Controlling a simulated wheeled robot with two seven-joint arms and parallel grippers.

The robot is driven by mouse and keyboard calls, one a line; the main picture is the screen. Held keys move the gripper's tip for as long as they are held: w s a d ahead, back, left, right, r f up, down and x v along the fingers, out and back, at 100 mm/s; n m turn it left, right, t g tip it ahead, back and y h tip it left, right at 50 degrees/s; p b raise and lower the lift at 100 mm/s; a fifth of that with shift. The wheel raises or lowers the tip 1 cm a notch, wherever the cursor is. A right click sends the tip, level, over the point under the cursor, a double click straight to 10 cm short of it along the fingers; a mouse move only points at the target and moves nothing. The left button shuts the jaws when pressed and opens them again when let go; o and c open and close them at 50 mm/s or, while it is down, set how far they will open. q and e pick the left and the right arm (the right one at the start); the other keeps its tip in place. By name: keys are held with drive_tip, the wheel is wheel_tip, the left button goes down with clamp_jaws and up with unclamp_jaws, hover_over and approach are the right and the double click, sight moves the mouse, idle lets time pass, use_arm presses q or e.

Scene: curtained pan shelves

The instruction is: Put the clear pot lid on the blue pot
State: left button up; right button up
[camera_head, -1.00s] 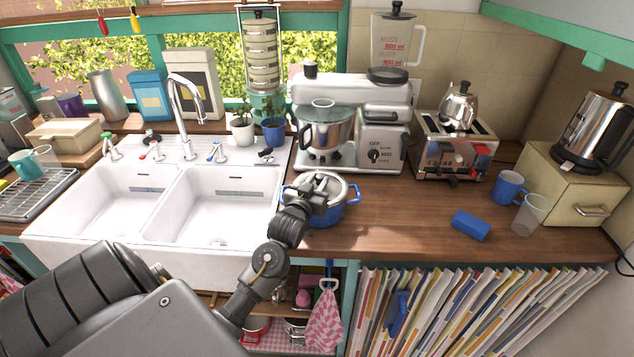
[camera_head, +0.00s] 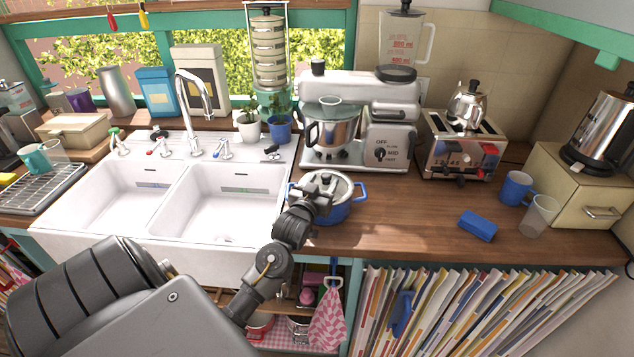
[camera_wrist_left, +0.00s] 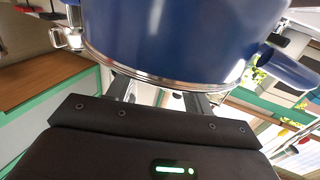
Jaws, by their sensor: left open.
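The blue pot (camera_head: 336,213) stands on the wooden counter just right of the sink. The clear lid (camera_head: 340,183), with a pale rim and dark knob, lies over the pot's top; I cannot tell how fully it is seated. My left gripper (camera_head: 318,197) is open at the near left side of the lid, close to the knob, and covers part of lid and pot. In the left wrist view the blue pot wall (camera_wrist_left: 180,35) with its steel rim fills the top, and the gripper fingers (camera_wrist_left: 158,98) reach toward the rim. My right gripper is out of view.
The double sink (camera_head: 215,210) lies left of the pot. A stand mixer (camera_head: 360,110) and toaster (camera_head: 462,150) stand behind. A blue sponge (camera_head: 478,226), blue mug (camera_head: 515,188) and clear cup (camera_head: 538,215) are to the right. The counter between pot and sponge is clear.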

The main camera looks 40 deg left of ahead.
use_arm(q)
drive_tip(key=b+v, duration=0.2)
drive_tip(key=v, duration=0.8)
drive_tip(key=shift+b, duration=0.4)
